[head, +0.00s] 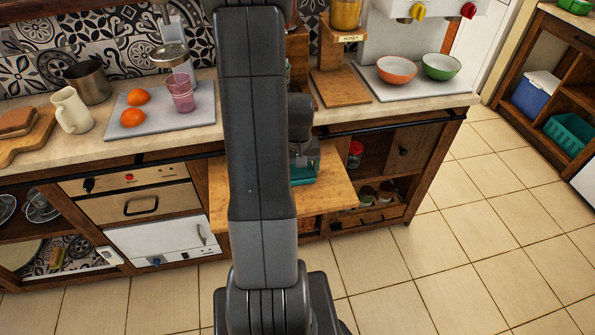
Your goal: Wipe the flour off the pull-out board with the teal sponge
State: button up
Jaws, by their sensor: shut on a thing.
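The wooden pull-out board (333,187) sticks out from the counter front at the middle. My arm crosses in front of it and hides its centre-left part. My gripper (304,160) is over the board, just right of the arm link, pointing down. It is shut on the teal sponge (303,174), which is low at the board's surface; whether it presses on the board is hard to tell. I see no flour on the visible parts of the board; any behind my arm is hidden.
The counter above holds a grey tray (198,117) with oranges and a pink glass (180,95), a cream jug (71,111), and orange (396,71) and green (441,67) bowls. Open shelves with jars lie right of the board. Tiled floor at right is clear.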

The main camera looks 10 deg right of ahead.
jog(key=r+p, duration=0.2)
jog(key=r, duration=0.2)
jog(key=shift+d+r+p, duration=0.25)
jog(key=shift+d+p, duration=0.1)
jog(key=shift+p, duration=0.05)
jog(key=shift+r+p, duration=1.35)
jog(key=shift+r, duration=0.5)
